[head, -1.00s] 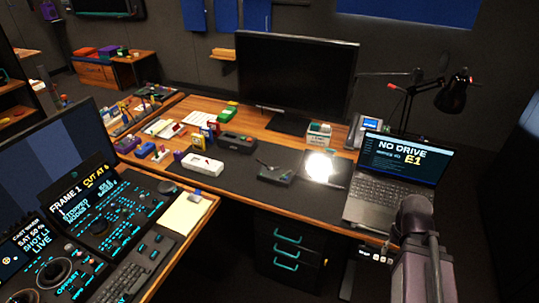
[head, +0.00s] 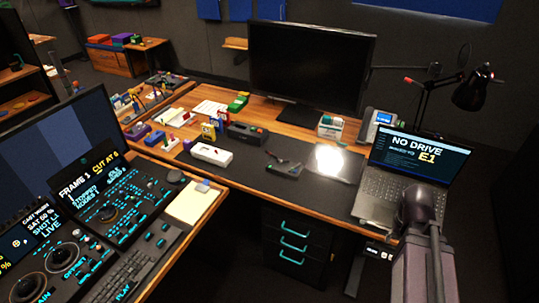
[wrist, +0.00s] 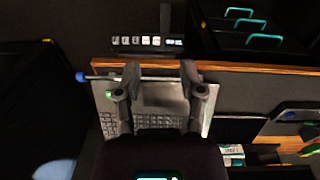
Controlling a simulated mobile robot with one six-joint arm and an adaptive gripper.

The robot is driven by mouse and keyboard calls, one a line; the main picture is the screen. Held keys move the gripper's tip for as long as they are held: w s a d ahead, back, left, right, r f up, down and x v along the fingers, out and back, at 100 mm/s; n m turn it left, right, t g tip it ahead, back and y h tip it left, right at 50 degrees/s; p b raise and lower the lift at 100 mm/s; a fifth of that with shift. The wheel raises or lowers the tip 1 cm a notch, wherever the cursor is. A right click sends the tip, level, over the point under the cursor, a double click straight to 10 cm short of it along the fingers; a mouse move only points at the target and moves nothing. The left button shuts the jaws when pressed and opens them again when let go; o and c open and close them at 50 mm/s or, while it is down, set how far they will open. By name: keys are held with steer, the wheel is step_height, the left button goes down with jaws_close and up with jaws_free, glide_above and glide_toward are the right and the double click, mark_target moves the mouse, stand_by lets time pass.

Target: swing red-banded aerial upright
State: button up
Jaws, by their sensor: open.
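My gripper (wrist: 156,82) is open in the wrist view, its two dark fingers apart over the laptop (wrist: 160,108). A thin rod with a blue end (wrist: 82,77) crosses the picture near the fingertips. I cannot tell whether it touches them. I cannot make out a red-banded aerial for sure in either view. In the head view a small dark device (head: 284,169) with a rod-like part lies on the desk mat; no red band shows on it. My arm stands at the lower right of the head view and hides the gripper there.
The laptop (head: 415,170) is open at the desk's right end, near a lamp (head: 470,92) and a desk phone (head: 376,124). A monitor (head: 310,65) stands behind the mat. A control console (head: 110,205) fills the lower left. Drawers (head: 293,245) are under the desk.

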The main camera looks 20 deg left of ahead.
steer(key=w+a+f+m+t+h+b, duration=0.1)
steer(key=w+a+f+t+h+b, duration=0.25)
steer(key=w+a+b, duration=0.45)
steer(key=w+a+f+t+h+b, duration=0.25)
steer(key=w+a+t+b, duration=0.25)
steer(key=w+a, duration=0.45)
steer(key=n+t+y+b, duration=0.4)
steer(key=t+y+b, duration=0.45)
steer(key=b, duration=0.25)
glide_toward(268, 153)
steer(key=s+f, duration=0.2)
steer(key=shift+s+a+r+t, duration=0.1)
steer(key=shift+s+a+t, duration=0.2)
steer(key=shift+t, duration=0.1)
steer(key=shift+w+h, duration=0.1)
steer(key=shift+h, duration=0.25)
steer(key=w, duration=0.9)
steer(key=w+a, duration=0.1)
steer(key=w, duration=0.3)
steer(key=shift+w, duration=0.35)
jaws_close()
